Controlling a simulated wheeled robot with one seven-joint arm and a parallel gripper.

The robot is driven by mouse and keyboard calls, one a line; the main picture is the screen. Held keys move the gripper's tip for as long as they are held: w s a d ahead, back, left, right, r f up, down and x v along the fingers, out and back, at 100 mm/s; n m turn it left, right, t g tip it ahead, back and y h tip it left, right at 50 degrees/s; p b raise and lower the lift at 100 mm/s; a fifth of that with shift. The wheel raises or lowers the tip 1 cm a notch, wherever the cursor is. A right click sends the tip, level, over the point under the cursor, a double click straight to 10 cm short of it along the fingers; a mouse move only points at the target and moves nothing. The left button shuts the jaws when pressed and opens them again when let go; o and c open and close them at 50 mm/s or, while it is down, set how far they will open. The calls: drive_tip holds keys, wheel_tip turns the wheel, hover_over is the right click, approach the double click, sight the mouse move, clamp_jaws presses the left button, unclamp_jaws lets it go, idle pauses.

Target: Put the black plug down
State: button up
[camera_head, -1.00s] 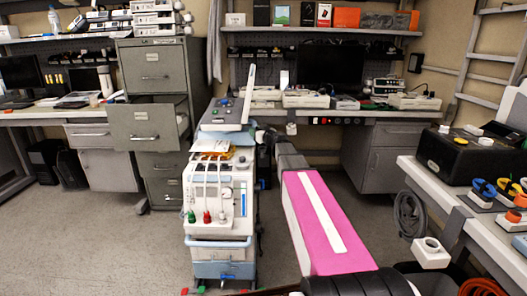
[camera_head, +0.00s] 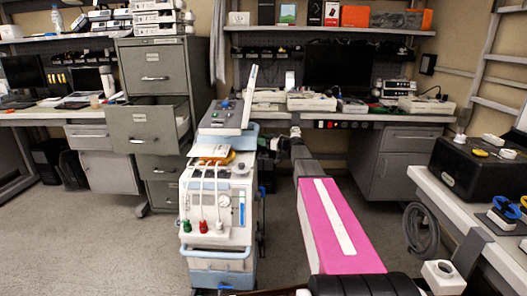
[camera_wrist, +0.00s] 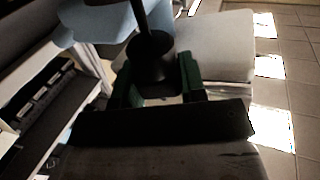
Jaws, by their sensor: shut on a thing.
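In the wrist view, a black plug (camera_wrist: 150,60) with a black cord or stem rising from it sits between the green fingers of my gripper (camera_wrist: 160,84). My gripper is shut on it. The plug's lower part is hidden by the dark part of my gripper. In the head view, my arm reaches forward with its far end beside the medical cart. The plug and fingers cannot be clearly made out there.
A medical cart (camera_head: 218,205) with a tilted screen stands left of my arm. A grey filing cabinet (camera_head: 153,70) has an open drawer. A workbench (camera_head: 355,117) runs along the back. A side table (camera_head: 440,190) with a black box (camera_head: 478,168) is at right. Floor is clear at left.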

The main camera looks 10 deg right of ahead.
drive_tip(key=shift+f, duration=2.45)
drive_tip(key=shift+f, duration=0.1)
drive_tip(key=o, duration=1)
